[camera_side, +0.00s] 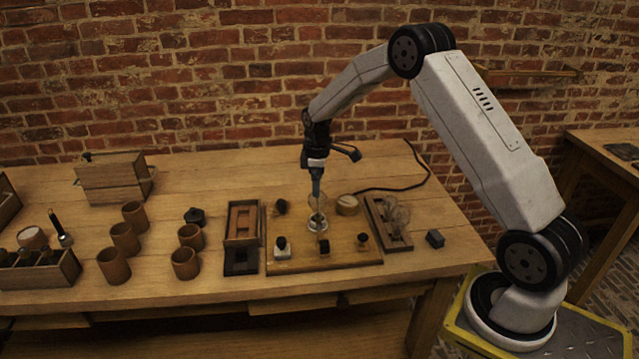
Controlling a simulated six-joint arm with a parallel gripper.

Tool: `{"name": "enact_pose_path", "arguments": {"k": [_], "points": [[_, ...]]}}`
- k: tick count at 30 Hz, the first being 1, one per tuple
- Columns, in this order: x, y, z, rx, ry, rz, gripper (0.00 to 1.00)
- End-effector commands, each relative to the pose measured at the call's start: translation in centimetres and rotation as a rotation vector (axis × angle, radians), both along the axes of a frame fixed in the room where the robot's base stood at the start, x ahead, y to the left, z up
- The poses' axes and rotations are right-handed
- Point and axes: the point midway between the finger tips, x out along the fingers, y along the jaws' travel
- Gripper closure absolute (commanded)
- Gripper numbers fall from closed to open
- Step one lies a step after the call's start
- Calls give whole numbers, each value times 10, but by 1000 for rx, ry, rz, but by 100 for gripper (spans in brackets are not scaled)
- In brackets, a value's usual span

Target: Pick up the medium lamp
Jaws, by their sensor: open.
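My gripper (316,196) points straight down over the wooden board (340,256) at the middle of the bench. Its fingertips are at a clear glass lamp (317,222) that stands on the board with a pale round base. The fingers overlap the glass in this view, and I cannot tell whether they touch it. The gripper is open. Another clear glass piece (397,214) is in the wooden tray (376,209) to the right. The glass is small and faint, so I cannot tell the lamp sizes apart.
Small fittings stand along the board's front, including a white-based one (282,247). A pale round jar (347,205) is close behind right. Several brown cups (114,266) stand to the left. A black cable (413,165) crosses the back right.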

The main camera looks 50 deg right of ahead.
Motion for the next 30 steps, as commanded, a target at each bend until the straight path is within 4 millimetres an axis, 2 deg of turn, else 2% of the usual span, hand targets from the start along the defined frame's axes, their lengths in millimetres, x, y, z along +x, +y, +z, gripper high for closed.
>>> {"name": "enact_pose_path", "arguments": {"k": [8, 19, 30], "points": [[-1, 0, -9, 0, 1, 0, 0], [-2, 1, -48, 0, 2, -1, 0], [-2, 1, -51, -1, 0, -1, 0]]}}
